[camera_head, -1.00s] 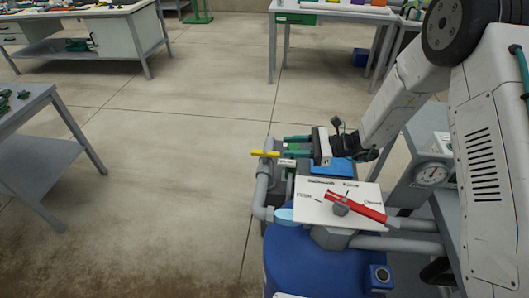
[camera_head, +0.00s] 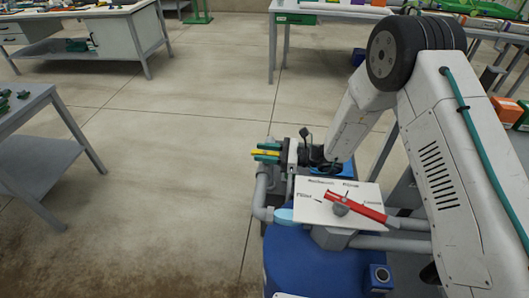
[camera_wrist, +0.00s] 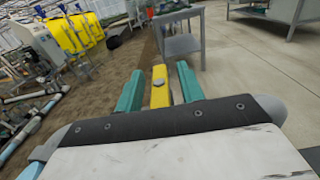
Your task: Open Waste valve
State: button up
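A yellow valve handle (camera_head: 262,153) lies level on top of the grey pipework at the left side of the skid. It also shows in the wrist view (camera_wrist: 160,88), between the green fingers. My gripper (camera_head: 267,153) is around the handle with one finger on each side. I see no readable Waste label on this valve.
A white plate (camera_head: 312,211) with small labels and a red lever (camera_head: 354,206) sits just in front of my gripper, above a blue tank (camera_head: 315,262). A grey pipe (camera_head: 261,197) drops at the left. The floor to the left is open; a grey table (camera_head: 45,113) stands beyond.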

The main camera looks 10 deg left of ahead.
grip_shut()
jog(key=shift+n+g, duration=0.4)
jog(key=n+g+h, duration=0.1)
jog(key=n+g, duration=0.1)
jog(key=g, duration=0.1)
jog(key=n+g+h, duration=0.1)
jog(key=n+g, duration=0.1)
jog(key=g, duration=0.2)
jog(key=n+g+h, duration=0.5)
jog(key=g, duration=0.1)
jog(key=shift+n+h, duration=0.3)
jog(key=shift+h, duration=0.3)
grip_release()
